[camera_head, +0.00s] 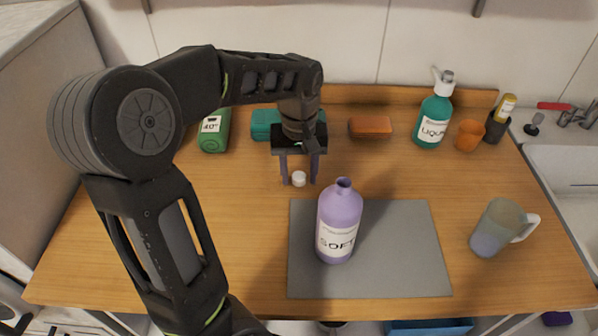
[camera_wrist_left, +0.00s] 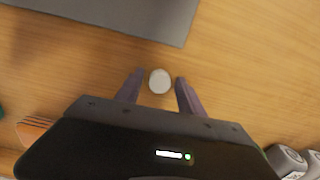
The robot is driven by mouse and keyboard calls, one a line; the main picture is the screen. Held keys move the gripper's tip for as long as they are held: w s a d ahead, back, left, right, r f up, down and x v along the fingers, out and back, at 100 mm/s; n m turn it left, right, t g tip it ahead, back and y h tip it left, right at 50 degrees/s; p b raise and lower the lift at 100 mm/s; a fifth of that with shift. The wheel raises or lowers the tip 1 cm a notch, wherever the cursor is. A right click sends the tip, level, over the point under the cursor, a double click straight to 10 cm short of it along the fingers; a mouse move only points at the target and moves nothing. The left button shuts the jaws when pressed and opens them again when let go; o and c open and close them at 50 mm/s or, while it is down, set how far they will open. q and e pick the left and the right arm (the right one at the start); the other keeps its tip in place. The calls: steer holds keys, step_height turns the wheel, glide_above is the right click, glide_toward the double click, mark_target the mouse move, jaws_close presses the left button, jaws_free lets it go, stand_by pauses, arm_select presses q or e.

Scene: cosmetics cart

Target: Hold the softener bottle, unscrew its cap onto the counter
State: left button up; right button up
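The purple softener bottle (camera_head: 338,225) stands upright on the grey mat (camera_head: 405,245), its neck open and without a cap. The white cap (camera_head: 299,178) rests on the wooden counter behind the mat. My left gripper (camera_head: 299,181) is above the cap with its fingers spread on either side. In the left wrist view the cap (camera_wrist_left: 159,81) lies between the fingertips (camera_wrist_left: 159,86), with gaps on both sides. My right gripper is not in view.
A green box (camera_head: 214,132), a teal item (camera_head: 266,124) and an orange sponge (camera_head: 370,126) lie at the back. A green pump bottle (camera_head: 433,121), an orange cup (camera_head: 468,135) and a jug (camera_head: 497,228) stand at right, near the sink (camera_head: 565,165).

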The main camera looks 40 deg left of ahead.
mark_target(299, 177)
arm_select(q)
step_height(299, 177, up, 8)
steer(key=shift+f, duration=0.1)
stand_by(0.6)
stand_by(0.8)
